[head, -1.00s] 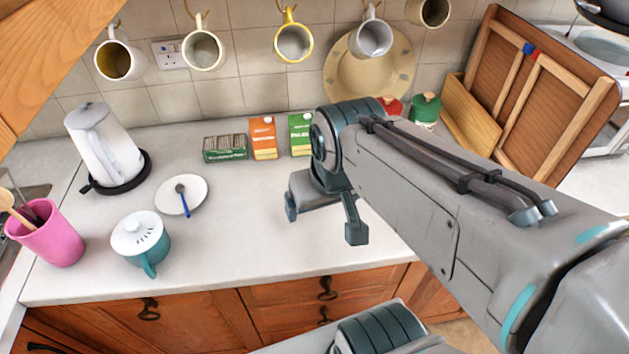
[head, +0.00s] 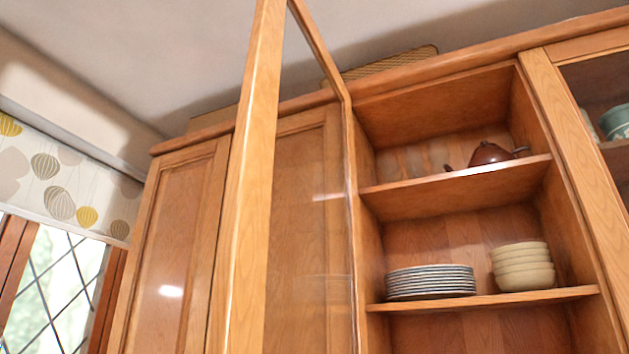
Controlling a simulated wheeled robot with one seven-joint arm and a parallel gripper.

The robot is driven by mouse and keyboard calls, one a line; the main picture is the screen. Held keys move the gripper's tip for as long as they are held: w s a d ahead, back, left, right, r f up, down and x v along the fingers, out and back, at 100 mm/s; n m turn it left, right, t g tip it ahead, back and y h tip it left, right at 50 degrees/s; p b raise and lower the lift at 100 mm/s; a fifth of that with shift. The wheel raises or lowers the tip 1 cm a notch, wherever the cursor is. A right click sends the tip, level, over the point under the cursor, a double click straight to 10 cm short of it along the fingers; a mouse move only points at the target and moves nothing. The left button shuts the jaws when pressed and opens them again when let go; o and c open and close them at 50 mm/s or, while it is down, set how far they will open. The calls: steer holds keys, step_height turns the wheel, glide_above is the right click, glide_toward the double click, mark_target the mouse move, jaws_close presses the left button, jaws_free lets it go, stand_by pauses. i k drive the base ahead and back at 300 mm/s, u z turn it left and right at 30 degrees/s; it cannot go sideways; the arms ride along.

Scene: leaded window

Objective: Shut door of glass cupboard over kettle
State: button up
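The glass cupboard door (head: 257,180) stands open, swung out toward me in the head view. Its wooden frame is hinged at the left side of an open cupboard (head: 450,98), and wooden doors show through its clear pane. The cupboard's shelves hold a brown teapot (head: 490,153), a stack of plates (head: 430,281) and a stack of cream bowls (head: 522,267). The door's lower end is cut off by the picture's bottom edge. My gripper is not in the present view, and neither is the kettle.
A closed wooden cupboard door (head: 172,255) is left of the open one. A second glass-fronted cupboard (head: 563,110) is at the right, with green crockery (head: 614,122) inside. A leaded window (head: 55,285) with a patterned blind (head: 65,185) is at far left. A woven item (head: 392,62) lies on top.

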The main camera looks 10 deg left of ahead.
mark_target(237, 318)
steer(key=u, duration=0.05)
steer(key=k, duration=0.8)
steer(key=u, duration=1.95)
steer(key=i, duration=1.5)
steer(key=z, duration=2.35)
